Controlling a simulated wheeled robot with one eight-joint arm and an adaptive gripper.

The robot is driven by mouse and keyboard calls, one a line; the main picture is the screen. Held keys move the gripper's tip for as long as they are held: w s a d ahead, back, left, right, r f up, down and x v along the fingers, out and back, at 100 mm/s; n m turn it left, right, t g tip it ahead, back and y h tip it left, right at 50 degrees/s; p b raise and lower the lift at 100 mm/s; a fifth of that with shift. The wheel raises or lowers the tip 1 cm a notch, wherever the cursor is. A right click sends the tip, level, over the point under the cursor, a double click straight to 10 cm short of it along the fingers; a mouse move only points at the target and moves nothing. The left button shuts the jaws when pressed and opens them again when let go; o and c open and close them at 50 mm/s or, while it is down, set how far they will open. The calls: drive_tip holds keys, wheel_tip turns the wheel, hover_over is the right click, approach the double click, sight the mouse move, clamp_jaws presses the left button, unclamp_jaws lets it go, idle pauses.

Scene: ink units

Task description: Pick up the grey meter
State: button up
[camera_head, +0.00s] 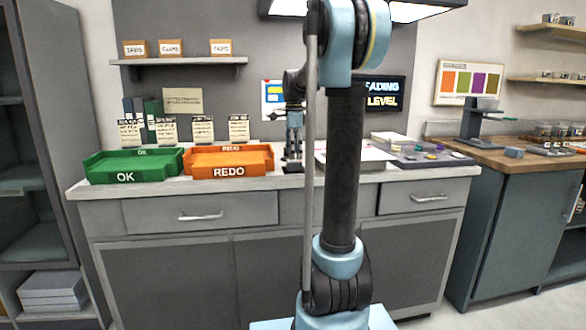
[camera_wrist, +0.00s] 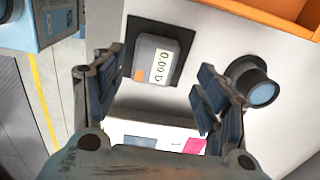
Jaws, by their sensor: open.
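The grey meter (camera_wrist: 147,68) shows in the wrist view, with a white display reading 0.00 and an orange patch. It rests on a black pad (camera_wrist: 139,30) on the pale worktop. My gripper (camera_wrist: 160,68) is open, its two dark fingers standing apart to the left and right of the meter in the picture. No contact with the meter shows, and I cannot tell the height between them. In the head view my gripper (camera_head: 293,150) points down over the counter just right of the orange tray; the meter cannot be made out there.
A dark cylinder with a blue lens (camera_wrist: 262,93) stands close beside the right finger. The orange REDO tray (camera_head: 229,171) and green OK tray (camera_head: 126,177) stand to the left on the counter. A grey board with small coloured pieces (camera_head: 430,159) lies to the right.

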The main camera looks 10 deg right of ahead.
sight(294, 161)
drive_tip(key=shift+s+f, duration=0.15)
drive_tip(key=shift+f, duration=0.95)
drive_tip(key=shift+s+f, duration=0.15)
drive_tip(key=shift+f, duration=0.95)
drive_tip(key=c, duration=1.2)
